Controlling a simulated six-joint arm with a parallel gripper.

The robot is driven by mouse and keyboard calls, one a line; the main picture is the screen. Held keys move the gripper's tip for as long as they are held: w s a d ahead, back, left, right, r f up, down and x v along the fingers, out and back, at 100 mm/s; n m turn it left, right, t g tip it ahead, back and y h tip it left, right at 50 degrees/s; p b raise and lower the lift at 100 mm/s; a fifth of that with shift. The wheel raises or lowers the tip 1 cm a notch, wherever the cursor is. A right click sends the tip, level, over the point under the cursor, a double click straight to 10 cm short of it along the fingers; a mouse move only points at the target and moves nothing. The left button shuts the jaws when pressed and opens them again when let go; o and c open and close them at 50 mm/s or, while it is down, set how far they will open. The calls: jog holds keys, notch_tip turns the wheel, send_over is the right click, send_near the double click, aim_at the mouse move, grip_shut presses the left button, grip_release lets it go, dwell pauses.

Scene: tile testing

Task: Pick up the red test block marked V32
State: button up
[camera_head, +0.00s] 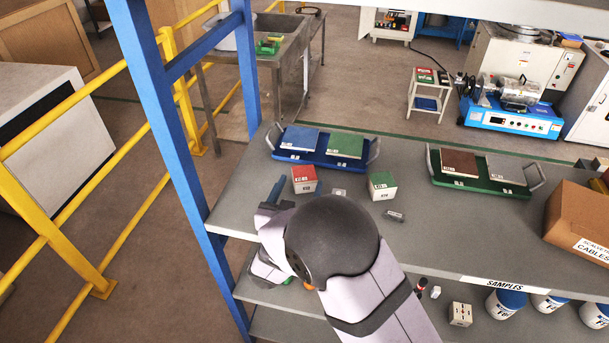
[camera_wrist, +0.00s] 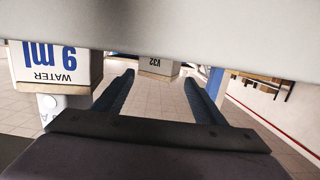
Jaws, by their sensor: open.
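The red test block (camera_head: 304,180) stands on the grey shelf, with a white front whose print is too small to read in the head view. In the wrist view a block marked V32 (camera_wrist: 157,66) shows, its pale marked face beyond the fingertips and roughly between them. My gripper (camera_head: 277,192) is just left of the red block in the head view, partly hidden by my own wrist. In the wrist view my gripper (camera_wrist: 160,80) is open, with two dark blue fingers apart and nothing between them.
A green block (camera_head: 382,186) stands right of the red one. A blue tray (camera_head: 318,159) and a green tray (camera_head: 480,184) hold tiles behind. A blue post (camera_head: 185,160) is left. A box marked "WATER 9 ml" (camera_wrist: 60,63) appears upside down in the wrist view.

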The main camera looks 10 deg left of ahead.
aim_at(303, 178)
jog(key=shift+w+f+p, duration=0.15)
jog(key=shift+w+p, duration=0.1)
jog(key=shift+w, duration=0.5)
jog(key=shift+w+f+p, duration=0.1)
jog(key=shift+w+p, duration=0.15)
jog(key=shift+w, duration=0.5)
jog(key=c, duration=1.3)
jog(key=shift+r, duration=0.15)
